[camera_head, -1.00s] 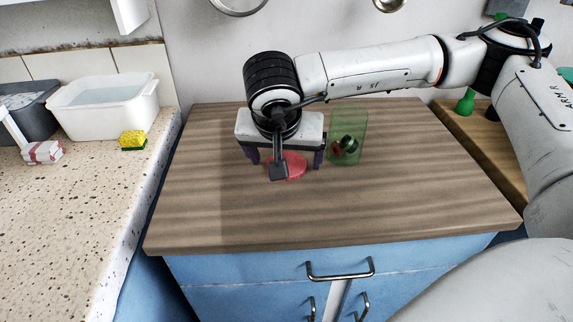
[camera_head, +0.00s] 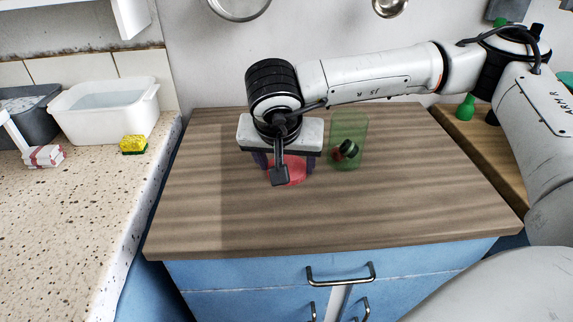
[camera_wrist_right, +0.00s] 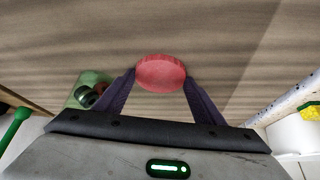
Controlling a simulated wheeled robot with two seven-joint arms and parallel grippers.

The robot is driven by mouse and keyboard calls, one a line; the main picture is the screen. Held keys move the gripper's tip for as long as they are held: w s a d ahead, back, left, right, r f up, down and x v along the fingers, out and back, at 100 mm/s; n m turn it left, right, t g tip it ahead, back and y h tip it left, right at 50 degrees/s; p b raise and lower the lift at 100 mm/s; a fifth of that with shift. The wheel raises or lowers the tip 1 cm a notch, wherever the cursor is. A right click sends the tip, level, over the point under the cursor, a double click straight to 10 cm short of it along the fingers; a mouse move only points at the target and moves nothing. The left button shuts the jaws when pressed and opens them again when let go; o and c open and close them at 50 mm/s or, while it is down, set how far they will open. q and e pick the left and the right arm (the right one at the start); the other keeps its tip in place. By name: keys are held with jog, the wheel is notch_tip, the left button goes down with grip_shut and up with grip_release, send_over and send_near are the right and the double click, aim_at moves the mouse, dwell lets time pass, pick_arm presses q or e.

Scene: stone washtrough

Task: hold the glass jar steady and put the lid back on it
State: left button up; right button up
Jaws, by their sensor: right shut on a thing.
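The glass jar (camera_head: 349,128) is green and see-through and stands upright, open at the top, on the wooden worktop. Small dark, green and reddish things show inside it. The red round lid (camera_head: 290,172) is just left of the jar, partly hidden under my right gripper (camera_head: 286,166). In the right wrist view my right gripper (camera_wrist_right: 160,78) has its two purple fingers against opposite sides of the lid (camera_wrist_right: 161,73), shut on it. The jar also shows in the right wrist view (camera_wrist_right: 86,88), beside the fingers. I cannot tell whether the lid touches the worktop. My left gripper is out of view.
The wooden worktop (camera_head: 330,220) is clear in front and at both sides. A green bottle (camera_head: 465,108) stands at back right.

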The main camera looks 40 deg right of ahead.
notch_tip(320, 180, up, 10)
jog(key=p, duration=0.1)
jog(key=shift+f, duration=0.1)
dwell(0.3)
jog(key=s+a+n+t+y, duration=0.1)
jog(key=s+a+n+y, duration=0.1)
jog(key=s+a+n, duration=0.3)
jog(key=s+a, duration=0.2)
jog(key=a, duration=0.2)
jog(key=shift+f, duration=0.2)
